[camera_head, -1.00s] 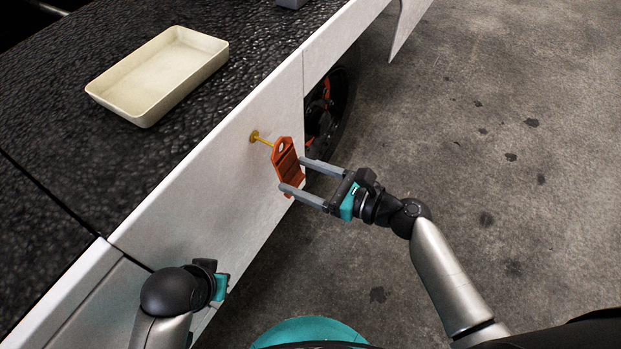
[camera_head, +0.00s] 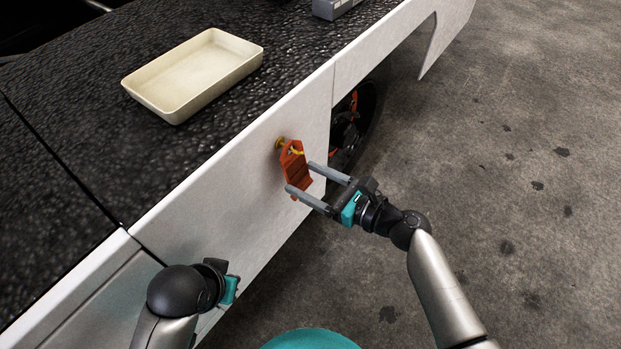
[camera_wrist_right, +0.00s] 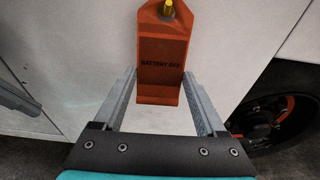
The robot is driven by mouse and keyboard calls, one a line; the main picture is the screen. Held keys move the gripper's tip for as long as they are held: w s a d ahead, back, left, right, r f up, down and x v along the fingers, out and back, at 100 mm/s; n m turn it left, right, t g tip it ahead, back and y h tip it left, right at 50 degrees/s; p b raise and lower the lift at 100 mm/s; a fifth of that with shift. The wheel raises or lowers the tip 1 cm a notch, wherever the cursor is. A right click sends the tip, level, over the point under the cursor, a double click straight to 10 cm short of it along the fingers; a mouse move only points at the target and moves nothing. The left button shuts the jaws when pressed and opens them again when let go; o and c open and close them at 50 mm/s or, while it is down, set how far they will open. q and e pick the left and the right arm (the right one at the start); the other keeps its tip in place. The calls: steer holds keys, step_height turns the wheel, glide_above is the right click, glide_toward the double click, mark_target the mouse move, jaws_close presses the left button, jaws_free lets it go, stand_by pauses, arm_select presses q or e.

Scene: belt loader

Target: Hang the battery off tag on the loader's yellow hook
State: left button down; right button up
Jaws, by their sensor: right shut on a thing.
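The orange battery off tag (camera_head: 294,175) hangs upright beside the loader's white side panel, its lettering facing my right wrist camera (camera_wrist_right: 160,80). My right gripper (camera_head: 299,177) is shut on the tag's edges, one finger on each side. The yellow hook (camera_head: 280,141) sticks out from the panel, and its yellow end shows through the hole at the top of the tag. The hook's tip also shows in that hole in the right wrist view (camera_wrist_right: 168,7). My left gripper (camera_head: 230,290) is low at the left near the panel; its fingers are hidden.
A cream tray (camera_head: 245,68) sits on the loader's dark, rough top. A grey block (camera_head: 335,8) stands at the top's far edge. A dark wheel (camera_head: 355,120) with orange parts lies behind the panel. The concrete floor at the right is clear.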

arm_select(q)
steer(key=shift+f, duration=0.15)
arm_select(e)
steer(key=o, duration=1.2)
arm_select(q)
steer(key=shift+w+d+r, duration=0.1)
steer(key=shift+w+r, duration=0.1)
steer(key=shift+w, duration=0.05)
arm_select(e)
steer(key=shift+o, duration=0.4)
steer(key=shift+s+d, duration=0.3)
steer(key=shift+d, duration=0.1)
steer(key=shift+s+d+r+p, duration=0.2)
steer(key=shift+s+d+p, duration=0.2)
steer(key=shift+d, duration=0.1)
arm_select(q)
steer(key=s+f+g+p, duration=0.1)
steer(key=s+f+p, duration=0.2)
steer(key=f, duration=0.5)
steer(key=shift+a+f, duration=0.15)
steer(key=shift+a, duration=0.1)
arm_select(e)
steer(key=v, duration=1.3)
